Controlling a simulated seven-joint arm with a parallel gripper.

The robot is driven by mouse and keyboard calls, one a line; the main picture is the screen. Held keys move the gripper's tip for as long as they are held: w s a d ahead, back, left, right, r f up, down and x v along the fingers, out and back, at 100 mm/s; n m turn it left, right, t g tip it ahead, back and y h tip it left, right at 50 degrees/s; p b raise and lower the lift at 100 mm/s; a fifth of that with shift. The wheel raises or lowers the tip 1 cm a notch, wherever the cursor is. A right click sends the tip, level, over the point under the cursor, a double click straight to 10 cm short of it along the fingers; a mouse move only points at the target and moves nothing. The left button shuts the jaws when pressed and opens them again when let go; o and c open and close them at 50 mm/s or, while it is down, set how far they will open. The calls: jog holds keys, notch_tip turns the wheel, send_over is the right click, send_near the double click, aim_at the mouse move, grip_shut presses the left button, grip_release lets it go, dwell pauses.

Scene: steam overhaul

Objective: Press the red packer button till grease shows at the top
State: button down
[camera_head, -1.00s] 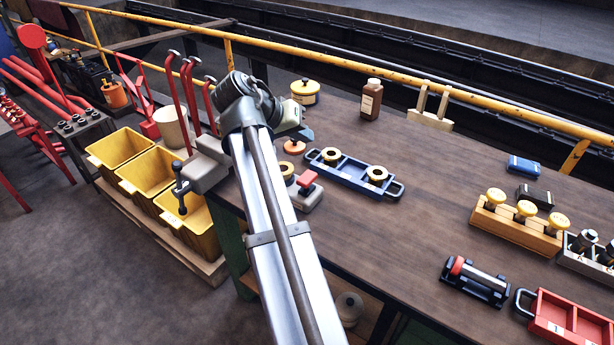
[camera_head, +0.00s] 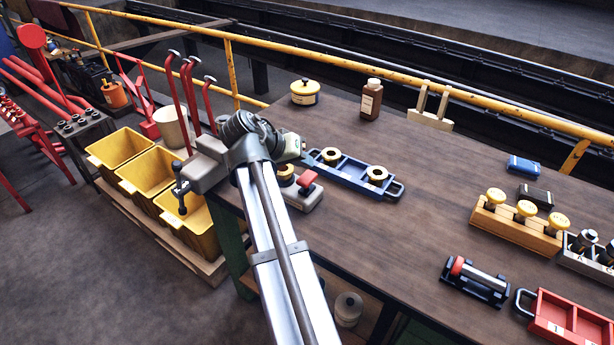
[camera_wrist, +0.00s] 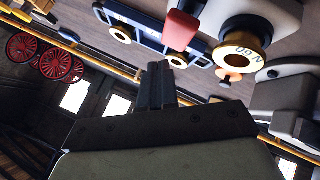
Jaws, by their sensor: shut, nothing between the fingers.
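The packer is a grey block (camera_head: 303,201) at the bench's near left edge, with a red button (camera_head: 307,180) on top and a brass ring (camera_head: 286,171) beside it. In the wrist view the red button (camera_wrist: 181,30) is just beyond my fingertips, and the brass ring (camera_wrist: 243,48), marked "N 60", is to its right. My gripper (camera_wrist: 158,68) is shut and empty. It appears apart from the button. In the head view my gripper (camera_head: 304,153) is behind the packer, partly hidden by my arm. I cannot make out grease at the ring's top.
A blue tray (camera_head: 345,180) with brass rings lies right behind the packer. An orange disc (camera_wrist: 229,77) shows in the wrist view. A yellow-lidded tin (camera_head: 304,98) and brown bottle (camera_head: 371,103) stand farther back. Red levers (camera_head: 187,105) rise at left. The bench's middle is clear.

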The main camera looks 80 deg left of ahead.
aim_at(309, 175)
jog(key=shift+f, duration=0.6)
jog(key=shift+f, duration=0.2)
dwell(1.6)
jog(key=shift+f, duration=0.25)
jog(key=shift+f, duration=1)
dwell(1.4)
jog(key=shift+r, duration=0.1)
dwell(0.3)
jog(key=shift+r, duration=1.3)
jog(key=shift+r, duration=0.1)
jog(key=shift+r, duration=2.45)
